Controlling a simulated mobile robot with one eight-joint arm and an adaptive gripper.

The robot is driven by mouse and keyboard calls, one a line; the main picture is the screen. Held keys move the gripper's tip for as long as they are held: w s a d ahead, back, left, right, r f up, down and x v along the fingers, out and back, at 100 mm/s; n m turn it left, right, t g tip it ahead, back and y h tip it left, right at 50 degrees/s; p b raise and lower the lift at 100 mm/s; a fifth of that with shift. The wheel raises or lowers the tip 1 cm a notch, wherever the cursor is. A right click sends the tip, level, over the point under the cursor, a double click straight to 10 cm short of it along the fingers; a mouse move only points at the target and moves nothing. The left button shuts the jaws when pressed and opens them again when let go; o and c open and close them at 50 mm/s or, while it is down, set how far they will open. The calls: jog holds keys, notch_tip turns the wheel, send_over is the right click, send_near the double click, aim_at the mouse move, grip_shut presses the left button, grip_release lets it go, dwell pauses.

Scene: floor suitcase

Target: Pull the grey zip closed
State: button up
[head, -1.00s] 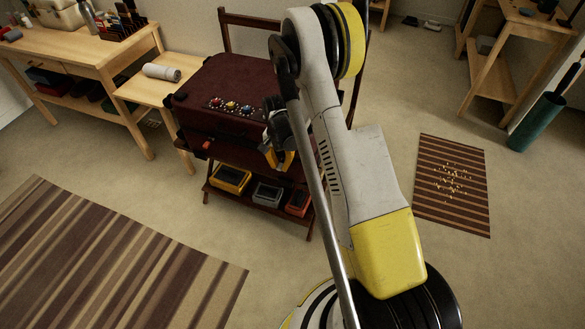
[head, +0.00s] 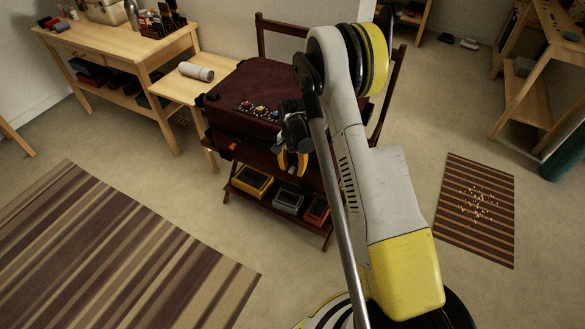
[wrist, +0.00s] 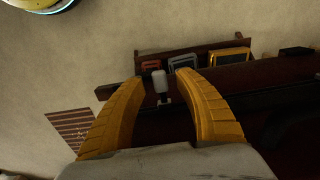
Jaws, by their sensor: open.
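The dark red suitcase (head: 240,85) lies on a dark wooden stand, partly hidden behind my arm in the head view. In the wrist view its dark side (wrist: 265,95) fills the right. A small grey pull, seemingly the grey zip (wrist: 160,82), shows between my fingertips, with free space on both sides. My gripper (wrist: 166,75) is open, its two yellow fingers either side of the pull; I cannot tell the depth between them. In the head view my gripper (head: 291,162) is at the suitcase's front right, and the zip there is hidden.
The stand's lower shelf holds yellow, grey and red trays (head: 288,201). A side table (head: 188,90) with a roll stands left of the suitcase. A striped rug (head: 130,250) lies at the front left, a small mat (head: 477,210) at the right. Carpet between is clear.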

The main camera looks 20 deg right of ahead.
aim_at(293, 169)
notch_tip(293, 169, up, 12)
dwell(0.4)
